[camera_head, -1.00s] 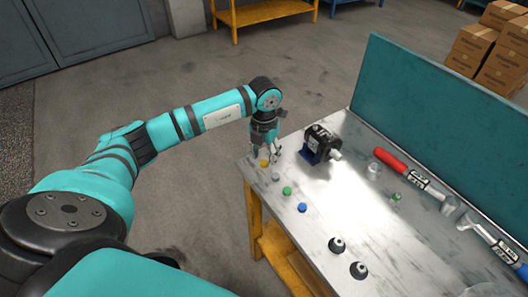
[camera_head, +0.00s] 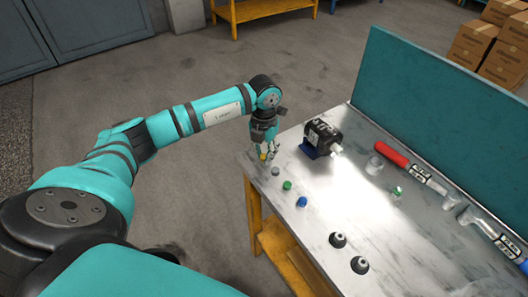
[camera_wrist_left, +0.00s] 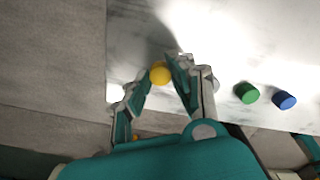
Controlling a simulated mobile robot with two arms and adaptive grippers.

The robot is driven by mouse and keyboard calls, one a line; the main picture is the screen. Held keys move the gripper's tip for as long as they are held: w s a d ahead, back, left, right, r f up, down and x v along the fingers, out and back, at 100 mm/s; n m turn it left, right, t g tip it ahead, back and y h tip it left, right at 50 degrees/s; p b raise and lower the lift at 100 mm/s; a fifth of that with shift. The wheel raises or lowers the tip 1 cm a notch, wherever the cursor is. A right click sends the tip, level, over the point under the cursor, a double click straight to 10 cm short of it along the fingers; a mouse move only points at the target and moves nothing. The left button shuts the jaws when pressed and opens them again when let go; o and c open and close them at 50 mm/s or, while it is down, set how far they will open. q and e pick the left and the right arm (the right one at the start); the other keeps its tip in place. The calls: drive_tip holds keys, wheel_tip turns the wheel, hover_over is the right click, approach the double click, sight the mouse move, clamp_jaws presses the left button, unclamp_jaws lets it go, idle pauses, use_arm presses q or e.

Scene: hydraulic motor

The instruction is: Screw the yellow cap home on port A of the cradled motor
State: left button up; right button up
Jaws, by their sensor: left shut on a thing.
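My left gripper (camera_head: 268,152) reaches down at the near left corner of the workbench, its fingers closed around the yellow cap (camera_head: 263,156). In the left wrist view the yellow cap (camera_wrist_left: 160,73) shows between the fingertips. The black motor (camera_head: 323,135) lies in its blue cradle (camera_head: 311,151), to the right of the gripper and apart from it. Its light shaft end points right. I cannot make out which port is A. My right gripper is not in view.
A grey cap (camera_head: 275,171), green cap (camera_head: 287,185) and blue cap (camera_head: 302,201) stand in a row on the workbench (camera_head: 375,215). Two black fittings (camera_head: 338,240) stand nearer. A red-handled tool (camera_head: 392,154), clear cups and another tool lie right, before a teal back panel (camera_head: 430,110).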

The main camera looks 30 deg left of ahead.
sight(264, 156)
use_arm(q)
drive_tip(key=shift+r, duration=0.1)
clamp_jaws()
drive_tip(key=shift+r+p, duration=2.1)
drive_tip(key=shift+r, duration=0.8)
